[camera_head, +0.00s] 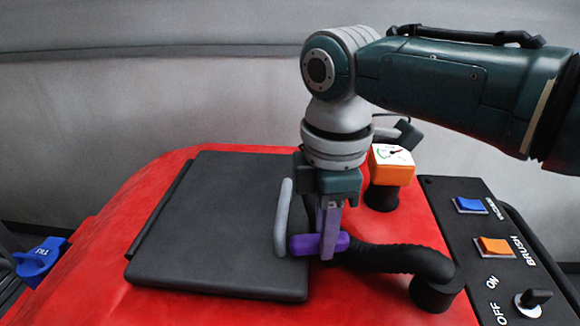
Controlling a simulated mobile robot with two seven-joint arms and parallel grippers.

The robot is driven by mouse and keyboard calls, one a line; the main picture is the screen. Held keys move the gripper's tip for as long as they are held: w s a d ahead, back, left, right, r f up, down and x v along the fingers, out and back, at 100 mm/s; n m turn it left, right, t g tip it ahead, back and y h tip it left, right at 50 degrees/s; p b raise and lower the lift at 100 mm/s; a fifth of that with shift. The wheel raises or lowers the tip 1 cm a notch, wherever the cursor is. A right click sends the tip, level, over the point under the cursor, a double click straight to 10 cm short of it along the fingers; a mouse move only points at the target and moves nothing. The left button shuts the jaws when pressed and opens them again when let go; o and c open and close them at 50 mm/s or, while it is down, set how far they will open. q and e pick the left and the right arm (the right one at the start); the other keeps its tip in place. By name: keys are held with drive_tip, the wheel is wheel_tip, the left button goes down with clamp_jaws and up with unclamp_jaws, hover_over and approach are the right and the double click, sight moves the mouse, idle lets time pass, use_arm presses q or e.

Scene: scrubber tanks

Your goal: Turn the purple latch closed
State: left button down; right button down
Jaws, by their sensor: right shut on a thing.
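The purple latch (308,244) lies at the right edge of the black lid (205,230). Its thick purple handle lies level, pointing right toward the black hose. My right gripper (327,250) comes down from above and is shut on the purple latch. The fingers hide part of the latch, so its exact angle at the pivot is hard to tell. The lid lies flat on the red tank body. My left gripper is not in view.
A grey handle (282,218) stands on the lid just left of the latch. A black hose (400,260) runs right of it. An orange gauge (391,166) stands behind. A control panel (490,240) with blue and orange switches is at right. A blue cap (40,258) is at far left.

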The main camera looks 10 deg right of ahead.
drive_tip(key=shift+w+m, duration=0.1)
drive_tip(key=shift+m, duration=1)
drive_tip(key=c, duration=0.7)
unclamp_jaws()
drive_tip(key=shift+o, duration=0.2)
drive_tip(key=shift+r, duration=0.1)
drive_tip(key=shift+r+p, duration=0.3)
drive_tip(key=shift+r, duration=0.05)
wheel_tip(320, 180, up, 9)
